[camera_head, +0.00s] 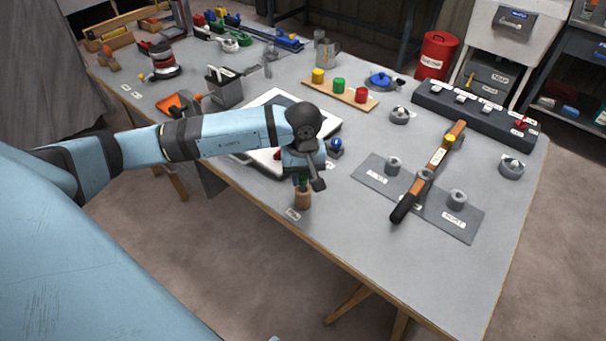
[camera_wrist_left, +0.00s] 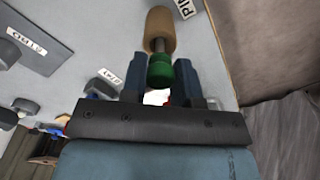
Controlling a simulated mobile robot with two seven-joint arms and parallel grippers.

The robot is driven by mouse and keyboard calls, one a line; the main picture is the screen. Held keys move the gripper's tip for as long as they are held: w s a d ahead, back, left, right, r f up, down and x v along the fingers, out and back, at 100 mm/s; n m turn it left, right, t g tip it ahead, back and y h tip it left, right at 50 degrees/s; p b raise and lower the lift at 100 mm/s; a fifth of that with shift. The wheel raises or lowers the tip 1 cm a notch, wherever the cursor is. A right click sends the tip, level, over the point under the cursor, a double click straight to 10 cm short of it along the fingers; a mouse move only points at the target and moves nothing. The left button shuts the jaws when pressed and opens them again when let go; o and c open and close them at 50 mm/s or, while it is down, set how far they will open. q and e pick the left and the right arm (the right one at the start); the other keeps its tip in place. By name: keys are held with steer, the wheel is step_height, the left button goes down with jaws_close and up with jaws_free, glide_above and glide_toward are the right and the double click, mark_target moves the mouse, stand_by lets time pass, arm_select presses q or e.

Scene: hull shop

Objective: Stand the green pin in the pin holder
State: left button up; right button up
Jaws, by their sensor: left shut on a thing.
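My left gripper (camera_head: 304,180) points down near the table's front edge and is shut on the green pin (camera_head: 302,182). In the left wrist view, the green head of the pin (camera_wrist_left: 160,72) sits between the two fingers of the left gripper (camera_wrist_left: 160,65), and a greyish shank runs from it toward the holder. The pin holder (camera_head: 303,199) is a tan upright cylinder directly below the pin; it also shows in the left wrist view (camera_wrist_left: 160,28). The shank's end meets or overlaps the holder's top; I cannot tell how deep it sits. My right gripper is not in view.
A label (camera_head: 293,214) lies by the holder. A grey mat (camera_head: 370,172) with round metal parts and a long orange-and-black tool (camera_head: 438,160) lies to the right. A white tray (camera_head: 278,98) is behind my arm.

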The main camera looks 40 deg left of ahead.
arm_select(q)
steer(key=shift+f+b, duration=0.6)
steer(key=shift+f, duration=0.1)
steer(key=shift+f, duration=0.2)
steer(key=shift+f+b, duration=0.35)
steer(key=shift+b, duration=0.25)
steer(key=shift+f, duration=0.2)
steer(key=o, duration=1.4)
steer(key=shift+r, duration=0.15)
